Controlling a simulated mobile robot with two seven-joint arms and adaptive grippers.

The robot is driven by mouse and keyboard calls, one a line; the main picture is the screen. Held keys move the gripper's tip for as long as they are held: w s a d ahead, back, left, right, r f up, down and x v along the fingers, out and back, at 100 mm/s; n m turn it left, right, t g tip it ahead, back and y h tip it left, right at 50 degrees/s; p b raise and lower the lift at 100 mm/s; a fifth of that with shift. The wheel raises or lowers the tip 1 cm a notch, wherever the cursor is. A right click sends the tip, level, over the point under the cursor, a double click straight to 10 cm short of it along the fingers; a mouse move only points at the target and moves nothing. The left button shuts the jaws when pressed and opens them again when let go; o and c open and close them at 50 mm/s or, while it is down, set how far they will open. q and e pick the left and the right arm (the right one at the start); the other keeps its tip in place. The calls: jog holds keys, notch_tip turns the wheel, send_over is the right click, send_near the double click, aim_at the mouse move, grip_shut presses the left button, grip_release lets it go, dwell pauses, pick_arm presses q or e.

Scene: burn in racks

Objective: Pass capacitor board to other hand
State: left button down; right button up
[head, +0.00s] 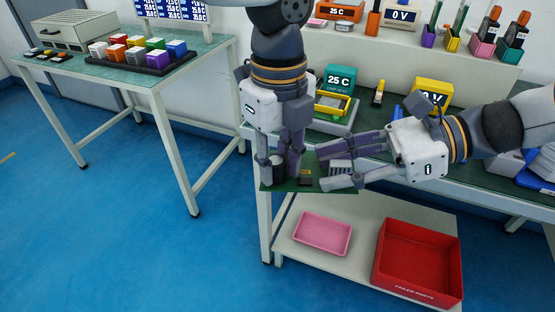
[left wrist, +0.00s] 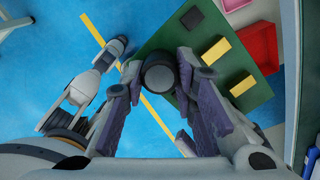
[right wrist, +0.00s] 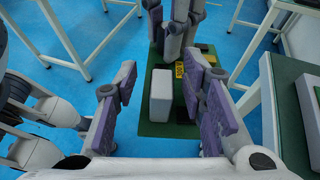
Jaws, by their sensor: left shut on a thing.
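The capacitor board is a green board (head: 312,187) with a dark round capacitor, yellow parts and a pale ribbed block on it. My left gripper (head: 284,176) points down and is shut on the board by its capacitor side, in the air in front of the bench. In the left wrist view the dark capacitor (left wrist: 159,74) sits between the fingers and the board (left wrist: 240,45) extends beyond. My right gripper (head: 326,168) reaches in from the right, open, its fingers on either side of the pale block (head: 341,167). In the right wrist view the block (right wrist: 161,95) stands between the spread fingers.
The bench behind holds a yellow bin (head: 333,103) and a teal 25 C display (head: 339,80). On the shelf below are a pink tray (head: 323,233) and a red failed-parts bin (head: 418,262). A side table (head: 118,72) carries coloured blocks. The blue floor in front is clear.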

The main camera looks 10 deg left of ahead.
jog(key=v, duration=1.2)
jog(key=s+d+f+n+g+h, duration=0.15)
jog(key=s+f+h, duration=0.35)
jog(key=f, duration=0.8)
jog(key=s+d+f+n+h, duration=0.1)
jog(key=s+f+n+h, duration=0.15)
jog(key=s+f, duration=0.75)
jog(key=s+d+f+n+h, duration=0.3)
jog(key=s+f+n, duration=0.3)
jog(key=s, duration=0.3)
jog(key=s+d+f+n+h, duration=0.2)
jog(key=s+f+n, duration=0.4)
jog(key=s, duration=0.3)
jog(key=shift+s+d+f+n+h, duration=0.25)
jog(key=shift+d+n+h, duration=0.1)
jog(key=shift+h, duration=0.2)
jog(key=shift+t, duration=0.25)
